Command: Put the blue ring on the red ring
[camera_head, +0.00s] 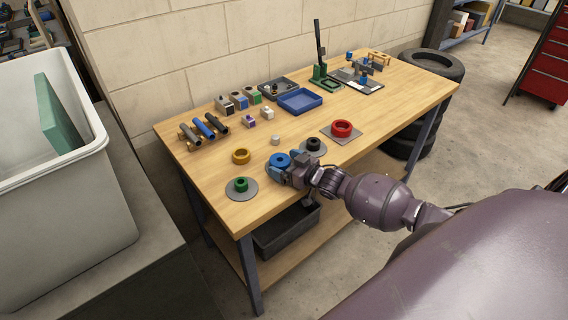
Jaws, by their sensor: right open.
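The blue ring (280,160) lies near the front of the wooden table, left of centre. My right gripper (284,168) is open at the blue ring, with its jaws close to or around the ring's near side; the contact is too small to tell. The red ring (342,128) lies on a square grey plate (330,138) further right on the table. My left gripper is not in view.
A black ring (314,144) on a grey disc stands just right of my gripper. A yellow ring (241,156) and a green piece (241,185) on a grey disc are to the left. A blue tray (300,101) and a green press (321,75) stand further back.

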